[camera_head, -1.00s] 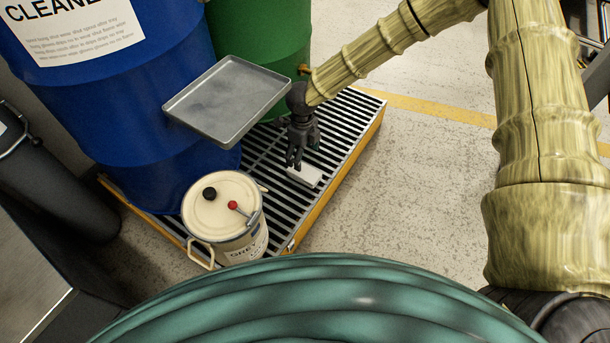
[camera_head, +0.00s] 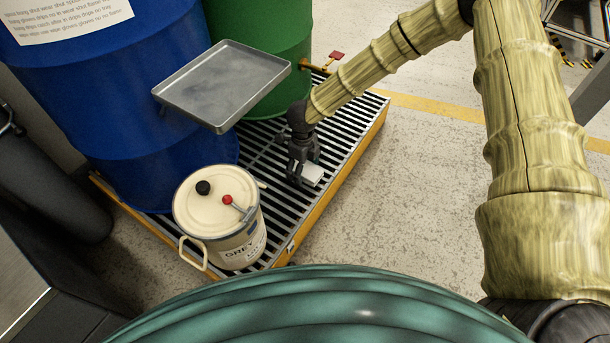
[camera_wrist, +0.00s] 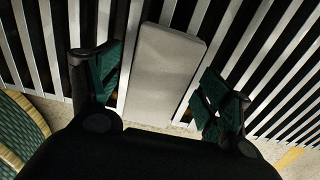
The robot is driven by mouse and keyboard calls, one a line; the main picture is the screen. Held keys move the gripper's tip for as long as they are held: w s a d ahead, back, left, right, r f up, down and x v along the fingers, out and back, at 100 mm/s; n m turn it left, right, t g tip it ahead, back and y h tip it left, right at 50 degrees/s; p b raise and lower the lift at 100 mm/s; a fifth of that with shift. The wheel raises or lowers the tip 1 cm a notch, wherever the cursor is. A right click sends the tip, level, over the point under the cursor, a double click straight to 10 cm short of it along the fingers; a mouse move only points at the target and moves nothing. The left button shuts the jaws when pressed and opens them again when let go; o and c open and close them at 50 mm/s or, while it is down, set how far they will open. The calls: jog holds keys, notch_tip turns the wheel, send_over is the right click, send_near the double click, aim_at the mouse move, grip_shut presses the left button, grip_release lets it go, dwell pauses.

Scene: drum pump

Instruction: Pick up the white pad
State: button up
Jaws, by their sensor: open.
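The white pad (camera_head: 313,174) lies on the slatted grate of the yellow-edged spill pallet, near its right edge. In the wrist view the pad (camera_wrist: 163,75) is a flat, pale rectangle lying between my two green-padded fingers. My gripper (camera_head: 305,176) is low at the grate and partly covers the pad in the head view. In the wrist view my gripper (camera_wrist: 160,95) is open, with a finger on each side of the pad and a visible gap on both sides. The height between fingertips and grate is hard to tell.
The spill pallet (camera_head: 357,140) carries a blue drum (camera_head: 110,90), a green drum (camera_head: 280,30) and a cream can (camera_head: 222,225) left of my gripper. A grey tray (camera_head: 222,85) sits above the grate, close to my forearm. Floor right of the pallet is clear.

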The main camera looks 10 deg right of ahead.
jog(key=shift+f, duration=0.15)
jog(key=c, duration=0.9)
jog(key=shift+c, duration=0.2)
notch_tip(320, 180, up, 10)
jog(key=p, duration=0.5)
jog(key=shift+p, duration=0.4)
jog(key=o, duration=0.3)
jog(key=c, duration=0.4)
